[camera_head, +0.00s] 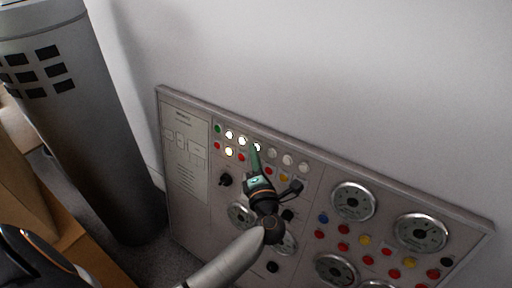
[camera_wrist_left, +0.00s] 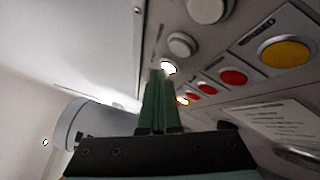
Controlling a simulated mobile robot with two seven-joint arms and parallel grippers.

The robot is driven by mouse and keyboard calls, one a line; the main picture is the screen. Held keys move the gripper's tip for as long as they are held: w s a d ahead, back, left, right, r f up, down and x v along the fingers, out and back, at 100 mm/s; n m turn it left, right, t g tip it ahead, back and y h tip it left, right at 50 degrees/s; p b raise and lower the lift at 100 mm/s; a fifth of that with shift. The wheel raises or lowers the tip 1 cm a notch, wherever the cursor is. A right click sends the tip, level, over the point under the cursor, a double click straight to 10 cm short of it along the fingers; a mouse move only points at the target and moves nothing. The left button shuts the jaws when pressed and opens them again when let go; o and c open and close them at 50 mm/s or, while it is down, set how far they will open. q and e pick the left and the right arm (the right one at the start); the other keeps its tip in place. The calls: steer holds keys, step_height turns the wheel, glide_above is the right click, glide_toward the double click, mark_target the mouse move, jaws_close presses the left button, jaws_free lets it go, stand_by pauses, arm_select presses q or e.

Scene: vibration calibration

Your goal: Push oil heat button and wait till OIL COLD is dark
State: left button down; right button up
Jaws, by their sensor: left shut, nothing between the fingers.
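A grey control panel (camera_head: 187,206) leans against the wall, with rows of lamps and buttons and several gauges. Its labels are too small to read, so I cannot tell which lamp is OIL COLD or which button is oil heat. Several round white lamps at the upper left glow, among them one lit lamp (camera_head: 242,140). My left gripper (camera_head: 255,148) is shut and empty, its green fingertips at the upper row by another lit lamp (camera_wrist_left: 168,67). I cannot tell whether they touch the panel. My right gripper is out of view.
Unlit white lamps (camera_head: 288,160) continue the row to the right. Red buttons and a yellow button (camera_wrist_left: 286,53) lie below. A large gauge (camera_head: 353,201) is farther right. A tall grey cylinder (camera_head: 88,120) stands left of the panel. The wall above is bare.

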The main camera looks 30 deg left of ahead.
arm_select(q)
steer(key=shift+s+r+p, duration=0.15)
steer(key=shift+s+p, duration=0.4)
steer(key=shift+s, duration=0.2)
steer(key=s+p, duration=0.1)
steer(key=s, duration=0.2)
steer(key=s+r+p, duration=0.1)
steer(key=s, duration=0.1)
steer(key=shift+a+p, duration=0.25)
steer(key=shift+p, duration=0.1)
stand_by(0.5)
